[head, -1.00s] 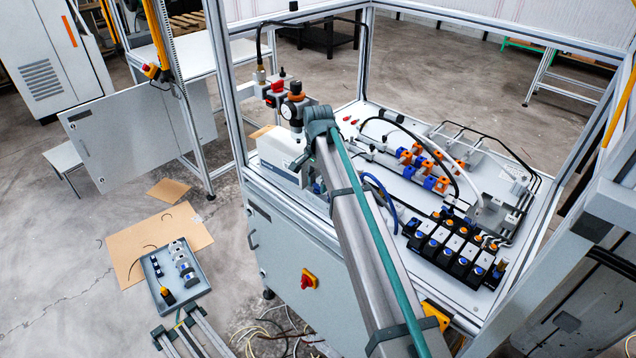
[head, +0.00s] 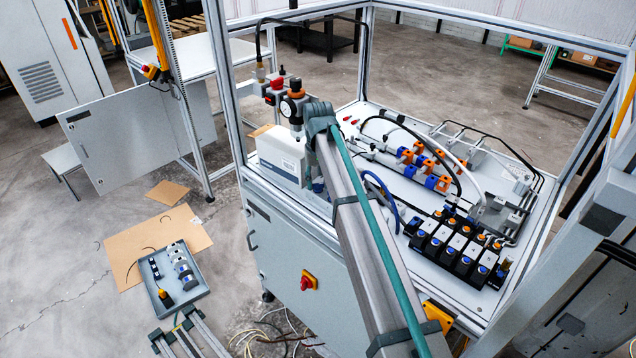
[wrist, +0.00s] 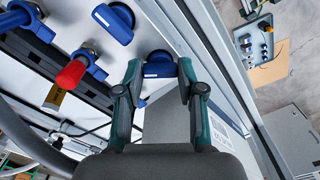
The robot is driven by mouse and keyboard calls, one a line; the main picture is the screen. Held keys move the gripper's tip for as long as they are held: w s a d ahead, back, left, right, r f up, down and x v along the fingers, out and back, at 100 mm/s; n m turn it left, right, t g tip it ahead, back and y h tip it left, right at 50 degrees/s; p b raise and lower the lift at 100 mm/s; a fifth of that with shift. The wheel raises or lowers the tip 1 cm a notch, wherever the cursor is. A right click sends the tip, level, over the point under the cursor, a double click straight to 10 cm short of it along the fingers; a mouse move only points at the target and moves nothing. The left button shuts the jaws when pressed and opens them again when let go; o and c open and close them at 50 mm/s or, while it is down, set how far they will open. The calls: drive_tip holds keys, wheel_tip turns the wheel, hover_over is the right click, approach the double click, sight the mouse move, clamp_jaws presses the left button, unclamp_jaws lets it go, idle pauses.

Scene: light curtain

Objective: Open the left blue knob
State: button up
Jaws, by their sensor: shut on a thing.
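In the wrist view my gripper (wrist: 158,76) has its two fingers on either side of a blue knob (wrist: 160,66), which has a small white label. The knob sits close between the fingertips, and the fingers are shut on it. A second, larger blue knob (wrist: 113,22) with a white label is up and to the left, apart from the fingers. In the head view my arm hides the gripper and the knob in its grip.
Left of the gripper in the wrist view are a red-tipped part (wrist: 72,74) and another blue fitting (wrist: 30,18). A metal frame rail (wrist: 215,60) runs close on the right. In the head view, a black valve block (head: 458,245) stands right of my arm.

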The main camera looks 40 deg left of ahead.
sight(318, 184)
drive_tip(key=n, duration=0.3)
drive_tip(key=shift+n, duration=0.3)
drive_tip(key=shift+n+b, duration=0.45)
drive_tip(key=shift+n, duration=1.45)
drive_tip(key=o, duration=0.9)
drive_tip(key=shift+c, duration=0.2)
wheel_tip(318, 184, up, 12)
